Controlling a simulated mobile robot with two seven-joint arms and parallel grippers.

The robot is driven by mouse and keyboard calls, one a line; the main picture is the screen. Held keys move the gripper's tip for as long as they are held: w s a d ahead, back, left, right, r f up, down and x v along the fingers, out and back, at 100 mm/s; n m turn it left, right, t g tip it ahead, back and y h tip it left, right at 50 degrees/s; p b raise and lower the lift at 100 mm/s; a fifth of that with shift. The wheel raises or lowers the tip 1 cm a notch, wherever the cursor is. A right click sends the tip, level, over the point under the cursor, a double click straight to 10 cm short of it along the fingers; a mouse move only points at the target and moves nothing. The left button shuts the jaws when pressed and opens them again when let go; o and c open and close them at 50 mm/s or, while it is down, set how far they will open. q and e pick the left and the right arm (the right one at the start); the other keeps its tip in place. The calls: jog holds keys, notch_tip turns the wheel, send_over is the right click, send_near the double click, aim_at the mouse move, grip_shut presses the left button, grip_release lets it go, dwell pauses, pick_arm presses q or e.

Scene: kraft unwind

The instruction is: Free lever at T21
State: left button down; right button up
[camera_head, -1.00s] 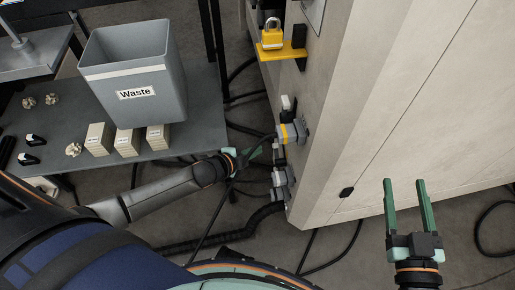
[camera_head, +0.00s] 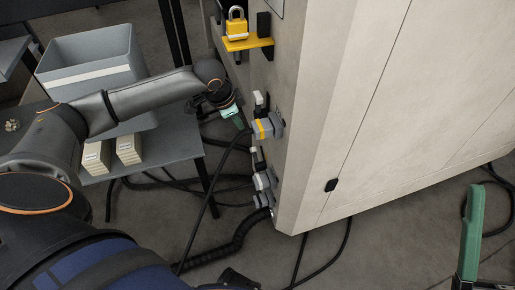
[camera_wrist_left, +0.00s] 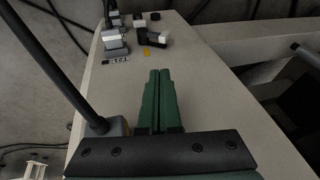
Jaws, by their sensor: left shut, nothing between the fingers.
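My left gripper (camera_head: 239,121) is shut and empty, beside the cabinet's connector side. In the left wrist view its green fingers (camera_wrist_left: 160,85) are together and point along the cabinet face. Beyond the fingertips, apart from them, is a black lever-like part with a white block (camera_wrist_left: 154,38). A small label (camera_wrist_left: 118,60) beside it is too small to read surely. A grey connector with a yellow band (camera_head: 264,128) sits on the cabinet side, with a black-and-white part (camera_head: 259,101) above it. My right gripper (camera_head: 472,235) is at the lower right, partly cut off, apparently open.
The cabinet (camera_head: 350,120) fills the right. A yellow padlock (camera_head: 236,25) stands on a yellow shelf (camera_head: 247,43). More grey connectors (camera_head: 264,185) and dark cables hang below. A grey bin (camera_head: 90,62) and small boxes (camera_head: 128,149) are on the table (camera_head: 180,150) at left.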

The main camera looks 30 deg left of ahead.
aim_at(256, 149)
pick_arm(q)
jog(key=b+x, duration=0.8)
jog(key=x, duration=1)
jog(key=shift+w, duration=0.1)
pick_arm(e)
notch_tip(256, 149, down, 10)
jog(key=a, duration=0.1)
jog(key=shift+w+r+g, duration=0.2)
jog(key=shift+w+g, duration=0.05)
jog(key=shift+g, duration=0.15)
pick_arm(q)
jog(key=p, duration=0.1)
jog(key=w+a+p, duration=0.1)
jog(key=p, duration=0.1)
jog(key=shift+w+a+f+p, duration=0.1)
jog(key=shift+a+f+p, duration=0.05)
jog(key=shift+f+p, duration=0.15)
jog(key=shift+w+a+f, duration=0.15)
jog(key=shift+a+f, duration=0.1)
jog(key=shift+f, duration=0.05)
pick_arm(e)
jog(key=r, duration=0.2)
jog(key=w+a+r, duration=0.1)
jog(key=r, duration=0.1)
jog(key=shift+r, duration=0.15)
